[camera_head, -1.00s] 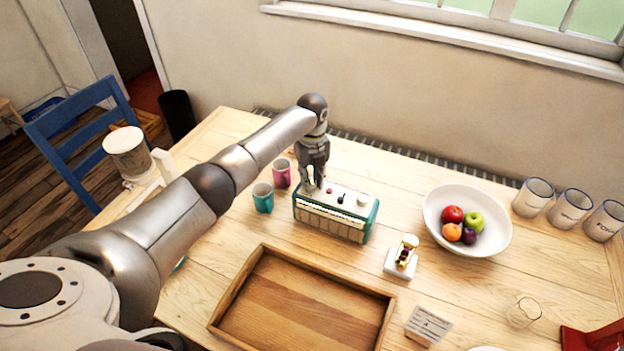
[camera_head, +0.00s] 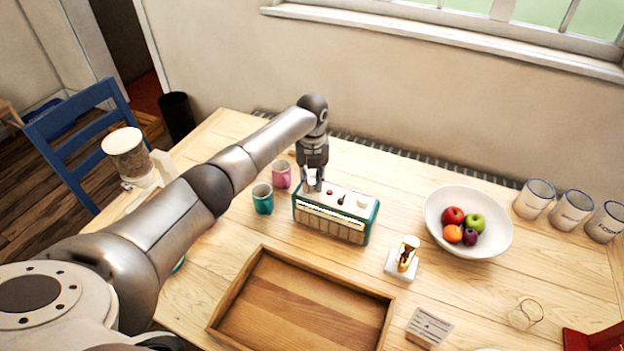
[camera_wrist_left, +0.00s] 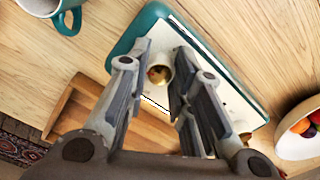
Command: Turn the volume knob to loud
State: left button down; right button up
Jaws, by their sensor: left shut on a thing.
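The radio (camera_head: 333,218) is a teal box with a cream top and front, standing on the wooden table. Its top carries a small red button, a dark lever and a pale round knob (camera_head: 362,201) at the right end. My left gripper (camera_head: 312,188) points down at the left end of the radio's top. In the left wrist view its fingers (camera_wrist_left: 160,85) are on both sides of a cream and brass knob (camera_wrist_left: 160,74), shut on it. The fingers partly hide the radio's top. My right gripper is not in view.
A teal mug (camera_head: 263,198) and a pink mug (camera_head: 281,174) stand just left of the radio. A wooden tray (camera_head: 222,305) lies in front. A white fruit bowl (camera_head: 437,215) and a small white stand (camera_head: 401,266) are to the right.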

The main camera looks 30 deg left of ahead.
aim_at(312, 183)
pick_arm(q)
jog(key=c, duration=1.2)
grip_release()
jog(key=shift+r, duration=0.1)
jog(key=shift+c, duration=0.2)
notch_tip(312, 183, up, 12)
